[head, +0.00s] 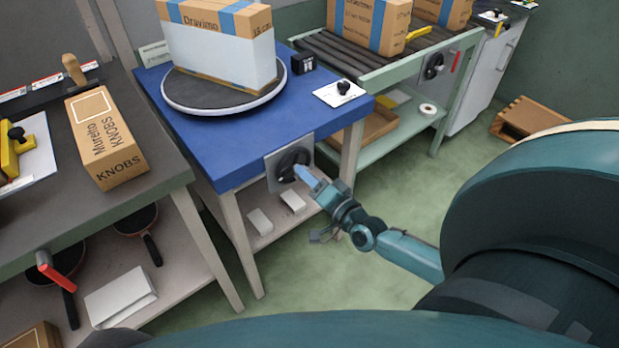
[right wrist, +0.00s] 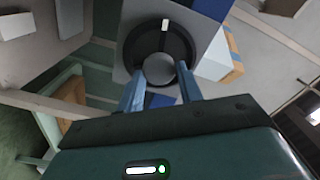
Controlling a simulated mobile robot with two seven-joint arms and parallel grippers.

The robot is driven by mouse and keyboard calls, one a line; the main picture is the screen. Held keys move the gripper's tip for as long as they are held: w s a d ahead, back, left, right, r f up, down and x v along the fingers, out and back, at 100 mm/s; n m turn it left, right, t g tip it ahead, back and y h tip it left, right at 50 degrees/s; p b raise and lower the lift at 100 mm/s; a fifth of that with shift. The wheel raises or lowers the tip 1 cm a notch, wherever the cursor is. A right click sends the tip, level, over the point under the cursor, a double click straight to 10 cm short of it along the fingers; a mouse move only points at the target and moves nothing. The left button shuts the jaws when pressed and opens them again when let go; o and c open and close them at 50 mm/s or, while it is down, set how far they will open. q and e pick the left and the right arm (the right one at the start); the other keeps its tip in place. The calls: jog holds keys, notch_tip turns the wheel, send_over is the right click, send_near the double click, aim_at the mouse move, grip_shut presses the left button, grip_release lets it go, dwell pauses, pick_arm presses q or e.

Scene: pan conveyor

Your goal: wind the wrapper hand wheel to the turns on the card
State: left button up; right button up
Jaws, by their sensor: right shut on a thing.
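The wrapper hand wheel (head: 289,163) is black, on a grey plate at the front side of the blue wrapper table (head: 215,160). In the right wrist view the wheel (right wrist: 148,40) is seen face-on, with a white mark at its upper edge and a round grey knob (right wrist: 159,69). My right gripper (head: 303,174) is at the wheel. In the right wrist view its blue fingers (right wrist: 160,80) are on either side of the knob, shut on it. A small pale card (head: 153,52) stands at the table's back left; its writing is too small to read. My left gripper is out of view.
A turntable (head: 222,103) on the blue table carries a partly wrapped carton (head: 222,48). A dark bench (head: 60,185) with a knobs box (head: 107,139) stands at left. A roller conveyor (head: 395,62) with cartons is behind. Green floor is open to the right.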

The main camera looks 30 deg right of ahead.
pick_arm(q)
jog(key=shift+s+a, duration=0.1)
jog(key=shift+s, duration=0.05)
pick_arm(e)
jog(key=shift+m, duration=0.9)
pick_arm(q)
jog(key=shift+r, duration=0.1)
pick_arm(e)
jog(key=o, duration=1)
pick_arm(q)
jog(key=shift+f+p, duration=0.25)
jog(key=shift+p, duration=0.15)
pick_arm(e)
jog(key=s, duration=0.8)
jog(key=s+d, duration=0.1)
jog(key=s, duration=0.4)
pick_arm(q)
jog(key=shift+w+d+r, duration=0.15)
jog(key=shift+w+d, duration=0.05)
